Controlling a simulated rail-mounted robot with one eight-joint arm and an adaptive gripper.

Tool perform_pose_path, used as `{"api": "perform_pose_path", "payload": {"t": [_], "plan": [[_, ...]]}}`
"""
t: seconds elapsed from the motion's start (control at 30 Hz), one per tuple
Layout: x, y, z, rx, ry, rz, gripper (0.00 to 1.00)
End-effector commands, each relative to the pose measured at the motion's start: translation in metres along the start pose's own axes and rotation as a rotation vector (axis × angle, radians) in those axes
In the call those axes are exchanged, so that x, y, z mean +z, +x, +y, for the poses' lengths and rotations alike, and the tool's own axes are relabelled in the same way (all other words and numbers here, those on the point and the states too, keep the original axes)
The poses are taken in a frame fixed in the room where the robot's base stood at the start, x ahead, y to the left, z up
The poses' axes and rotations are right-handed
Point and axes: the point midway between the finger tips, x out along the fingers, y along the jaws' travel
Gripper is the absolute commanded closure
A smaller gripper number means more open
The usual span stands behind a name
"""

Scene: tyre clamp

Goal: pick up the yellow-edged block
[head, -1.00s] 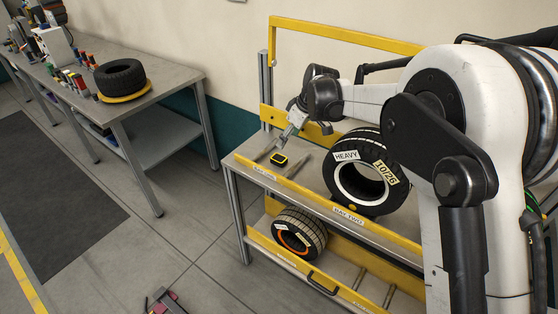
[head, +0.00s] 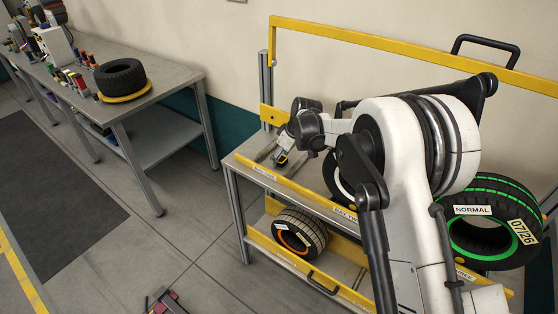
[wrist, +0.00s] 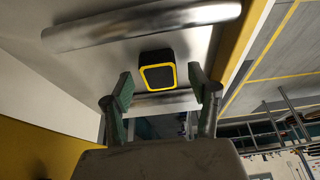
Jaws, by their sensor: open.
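The yellow-edged block (wrist: 157,71) is dark with a yellow rim. In the wrist view it lies on the grey rack surface, beyond and between the fingertips of my gripper (wrist: 160,90). The fingers are apart with nothing between them, and I see no contact with the block. In the head view the block (head: 282,160) is mostly hidden under my gripper (head: 284,146), at the left bay of the rack's upper shelf.
Metal rollers (wrist: 140,24) run beside the block. A yellow rail (head: 300,188) edges the upper shelf. A green-striped tyre (head: 494,225) stands right, and an orange-ringed tyre (head: 300,232) sits below. A workbench (head: 160,90) with a black tyre stands left.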

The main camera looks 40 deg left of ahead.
Motion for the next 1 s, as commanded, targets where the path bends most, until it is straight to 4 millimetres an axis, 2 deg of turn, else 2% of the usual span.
{"api": "perform_pose_path", "payload": {"t": [0.27, 0.63, 1.0], "plan": [[0.0002, 0.0061, 0.0001, 0.0, 0.001, 0.0, 0.44], [0.0001, 0.0059, 0.0001, 0.0, 0.001, 0.0, 0.92], [-0.0016, 0.0015, 0.0002, 0.0, 0.001, 0.0, 0.93]]}}
